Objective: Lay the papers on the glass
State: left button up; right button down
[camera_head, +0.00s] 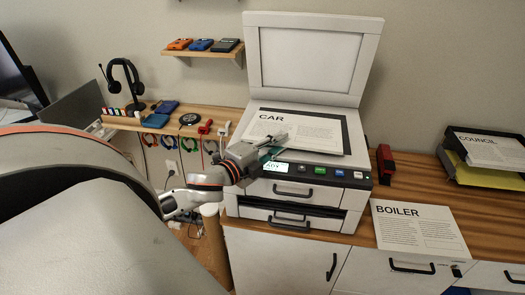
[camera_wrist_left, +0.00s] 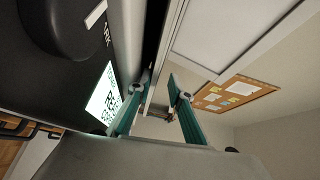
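The CAR paper (camera_head: 300,133) lies on the dark-edged glass (camera_head: 349,133) of the scanner (camera_head: 320,178), whose lid (camera_head: 305,55) stands raised. My left gripper (camera_head: 271,151) is at the scanner's front left, by the paper's near left corner and above the control panel. In the left wrist view its teal fingers (camera_wrist_left: 155,98) are apart, with nothing clearly held between them. The BOILER paper (camera_head: 420,232) lies flat on the desk right of the scanner. The COUNCIL paper (camera_head: 495,152) lies in a dark tray at the far right. My right gripper is not in view.
A red stapler-like object (camera_head: 385,163) stands right of the scanner. A headphone stand (camera_head: 125,82) and small items fill the shelf at left. A wall shelf (camera_head: 202,51) holds coloured boxes. A corkboard (camera_wrist_left: 232,95) shows in the left wrist view.

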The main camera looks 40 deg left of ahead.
pick_arm(q)
jog(key=s, duration=0.6)
jog(key=shift+s+a+r, duration=0.1)
jog(key=shift+a+r, duration=0.05)
jog(key=shift+a, duration=0.05)
jog(key=shift+s+r, duration=0.25)
jog(key=shift+s, duration=0.35)
jog(key=shift+s, duration=0.1)
